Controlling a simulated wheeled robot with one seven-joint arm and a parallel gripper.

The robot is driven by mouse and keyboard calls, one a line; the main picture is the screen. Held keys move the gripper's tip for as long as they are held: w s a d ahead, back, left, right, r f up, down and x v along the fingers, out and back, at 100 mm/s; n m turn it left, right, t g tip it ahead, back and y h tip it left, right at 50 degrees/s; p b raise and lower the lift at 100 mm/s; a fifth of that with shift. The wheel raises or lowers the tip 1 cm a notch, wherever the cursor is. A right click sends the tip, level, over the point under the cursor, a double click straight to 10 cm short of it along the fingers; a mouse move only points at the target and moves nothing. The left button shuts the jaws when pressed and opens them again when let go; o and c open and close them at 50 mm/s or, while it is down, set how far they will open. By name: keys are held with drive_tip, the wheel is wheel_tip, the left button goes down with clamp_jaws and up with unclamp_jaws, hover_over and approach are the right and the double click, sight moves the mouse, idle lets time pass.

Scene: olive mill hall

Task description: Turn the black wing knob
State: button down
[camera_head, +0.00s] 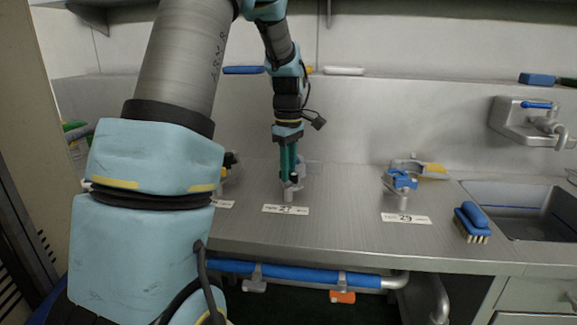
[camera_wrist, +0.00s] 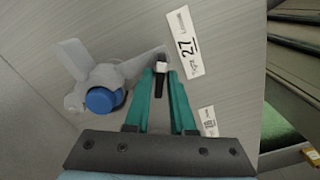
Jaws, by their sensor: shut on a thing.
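The black wing knob (camera_wrist: 159,88) shows in the wrist view as a narrow dark piece between my gripper's two green fingers. My gripper (camera_wrist: 161,70) is shut on it, and the fingers hide most of it. In the head view my gripper (camera_head: 289,180) points straight down at a small grey post fitting just behind the label 27 (camera_head: 286,209). That label also shows in the wrist view (camera_wrist: 184,45), right of the fingertips. I cannot tell how far the knob is turned.
A grey fitting with a round blue cap (camera_wrist: 103,100) lies left of my fingers. A blue-topped fitting (camera_head: 401,180) stands behind label 29 (camera_head: 406,218). A blue brush (camera_head: 471,222) and a sink (camera_head: 525,207) are at the right. The counter between the labels is clear.

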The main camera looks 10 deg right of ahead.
drive_tip(key=m+p, duration=0.1)
drive_tip(key=m, duration=0.2)
drive_tip(key=shift+m, duration=0.4)
drive_tip(key=m+p, duration=0.1)
drive_tip(key=m, duration=0.3)
drive_tip(key=shift+m, duration=0.3)
drive_tip(key=m+p, duration=0.1)
drive_tip(key=m, duration=0.2)
drive_tip(key=shift+m, duration=0.3)
drive_tip(key=m+p, duration=0.1)
drive_tip(key=m, duration=0.2)
drive_tip(key=shift+m, duration=0.3)
drive_tip(key=m+p, duration=0.1)
drive_tip(key=m, duration=0.2)
drive_tip(key=shift+r+m, duration=0.1)
drive_tip(key=shift+m, duration=0.2)
drive_tip(key=m+p, duration=0.2)
drive_tip(key=m, duration=0.2)
drive_tip(key=shift+m, duration=0.3)
drive_tip(key=m+p, duration=0.2)
drive_tip(key=m, duration=0.1)
drive_tip(key=shift+m+p, duration=0.75)
drive_tip(key=shift+m, duration=1.05)
